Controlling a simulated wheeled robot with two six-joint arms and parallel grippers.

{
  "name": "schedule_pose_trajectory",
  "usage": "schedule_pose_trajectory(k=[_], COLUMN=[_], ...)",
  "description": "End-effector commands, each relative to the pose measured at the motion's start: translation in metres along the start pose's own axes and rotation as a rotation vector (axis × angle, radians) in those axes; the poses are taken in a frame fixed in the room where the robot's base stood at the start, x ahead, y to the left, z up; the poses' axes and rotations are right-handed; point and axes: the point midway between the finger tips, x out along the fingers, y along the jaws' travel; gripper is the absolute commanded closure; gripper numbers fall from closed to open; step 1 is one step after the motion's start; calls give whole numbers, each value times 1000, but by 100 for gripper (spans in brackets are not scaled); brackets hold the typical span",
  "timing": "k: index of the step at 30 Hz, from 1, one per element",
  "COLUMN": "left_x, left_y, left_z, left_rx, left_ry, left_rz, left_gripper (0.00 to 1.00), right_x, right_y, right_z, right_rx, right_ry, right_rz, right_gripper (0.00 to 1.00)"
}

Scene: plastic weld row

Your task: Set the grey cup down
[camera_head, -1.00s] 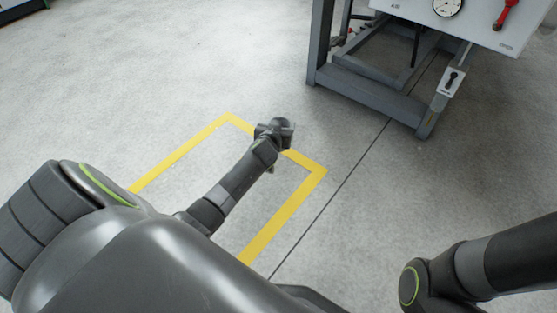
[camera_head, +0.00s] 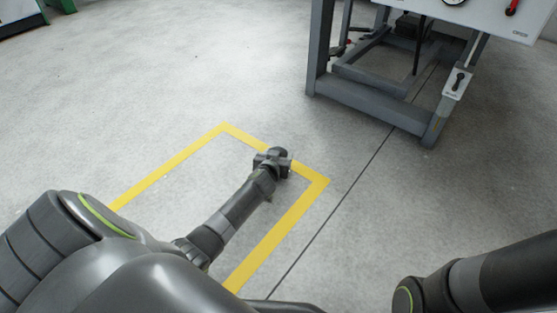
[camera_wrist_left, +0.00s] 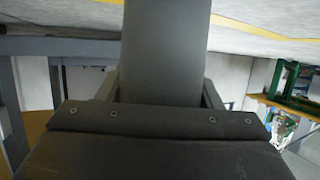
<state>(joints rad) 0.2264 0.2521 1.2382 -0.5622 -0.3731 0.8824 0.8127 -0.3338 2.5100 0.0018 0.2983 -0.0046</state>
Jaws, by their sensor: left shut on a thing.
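My left gripper (camera_head: 272,163) is out ahead of me, over the floor near the far right corner of a yellow-marked area. It is shut on the grey cup (camera_head: 280,152), of which only a small dark rounded part shows past the fingers. In the left wrist view the cup (camera_wrist_left: 165,50) is a large, plain dark grey shape between the two fingers. Its rim and base cannot be made out. My right gripper is out of view; only part of the right arm shows at the lower right.
A yellow line (camera_head: 170,178) marks a rectangle on the bare concrete floor. A grey steel frame (camera_head: 365,105) with a white gauge panel (camera_head: 482,18) stands beyond it at the upper right. Open floor lies to the left. A thin dark seam crosses the floor.

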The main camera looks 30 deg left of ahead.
Motion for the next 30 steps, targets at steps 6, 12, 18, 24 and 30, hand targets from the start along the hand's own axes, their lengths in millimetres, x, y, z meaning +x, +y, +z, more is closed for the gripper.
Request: schedule_pose_trajectory(k=[6, 12, 18, 24, 30], left_x=[0, 2, 2, 2, 0], left_y=[0, 0, 0, 0, 0], left_z=[0, 5, 4, 4, 0], left_rx=[-1, 0, 0, 0, 0], left_ry=[2, 1, 1, 1, 1], left_rz=[1, 1, 0, 0, 0], left_gripper=[66, 66, 19, 19, 19], right_x=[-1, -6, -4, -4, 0], right_y=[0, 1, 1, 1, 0], right_z=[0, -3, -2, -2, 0], right_rx=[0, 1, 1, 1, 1], right_ry=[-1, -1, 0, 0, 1], right_rz=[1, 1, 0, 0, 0], right_gripper=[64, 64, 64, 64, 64])
